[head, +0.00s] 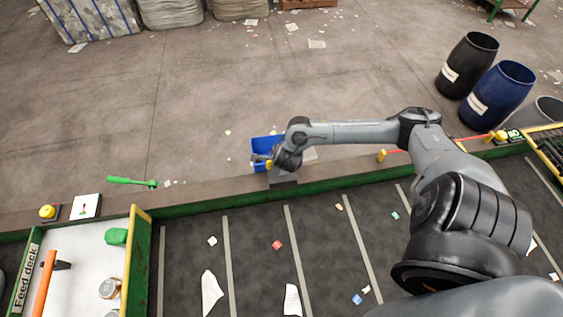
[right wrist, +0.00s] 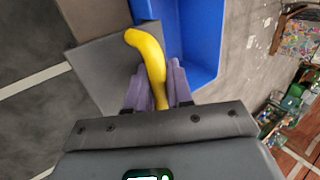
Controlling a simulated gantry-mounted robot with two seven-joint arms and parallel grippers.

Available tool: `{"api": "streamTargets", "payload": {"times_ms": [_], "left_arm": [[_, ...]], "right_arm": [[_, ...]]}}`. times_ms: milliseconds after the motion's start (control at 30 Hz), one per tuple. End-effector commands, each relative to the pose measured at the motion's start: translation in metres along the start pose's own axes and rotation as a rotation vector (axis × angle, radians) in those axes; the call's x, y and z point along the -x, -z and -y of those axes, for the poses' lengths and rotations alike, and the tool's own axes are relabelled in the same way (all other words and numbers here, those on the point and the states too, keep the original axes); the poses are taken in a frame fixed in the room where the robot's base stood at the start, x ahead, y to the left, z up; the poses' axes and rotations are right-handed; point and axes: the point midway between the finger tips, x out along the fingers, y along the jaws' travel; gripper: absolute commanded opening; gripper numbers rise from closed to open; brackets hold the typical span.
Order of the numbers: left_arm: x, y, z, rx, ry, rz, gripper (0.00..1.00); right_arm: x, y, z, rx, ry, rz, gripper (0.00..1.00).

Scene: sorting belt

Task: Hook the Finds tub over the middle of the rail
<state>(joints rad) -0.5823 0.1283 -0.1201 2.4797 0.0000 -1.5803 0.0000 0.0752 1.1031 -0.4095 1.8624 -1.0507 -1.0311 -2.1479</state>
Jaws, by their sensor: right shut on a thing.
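The blue tub (head: 262,142) is just beyond the far edge of the belt in the head view, partly hidden by my right arm. In the right wrist view the blue tub (right wrist: 196,40) fills the upper middle, open side showing. My right gripper (right wrist: 158,92) is shut on a curved yellow hook or handle (right wrist: 150,58). How the hook joins the tub is hidden. The rail (head: 190,194) runs along the belt's far side, with a dark grey plate (head: 284,182) below the gripper. I cannot tell whether the hook touches the rail. No tub label is readable. My left gripper is not in view.
The belt (head: 260,265) carries scattered scraps. A feed deck (head: 85,270) with a hammer, a can and a green item is at left. A green-handled tool (head: 130,181) lies by the rail. Dark barrels (head: 497,95) stand at far right. Floor beyond the tub is mostly clear.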

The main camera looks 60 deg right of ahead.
Motion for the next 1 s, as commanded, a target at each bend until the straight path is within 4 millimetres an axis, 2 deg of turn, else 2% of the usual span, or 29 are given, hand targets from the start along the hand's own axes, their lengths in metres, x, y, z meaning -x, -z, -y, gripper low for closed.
{"api": "streamTargets", "payload": {"times_ms": [1000], "left_arm": [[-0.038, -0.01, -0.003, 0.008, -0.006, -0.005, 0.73]], "right_arm": [[-0.037, 0.0, -0.022, -0.001, 0.003, 0.001, 0.0]]}}
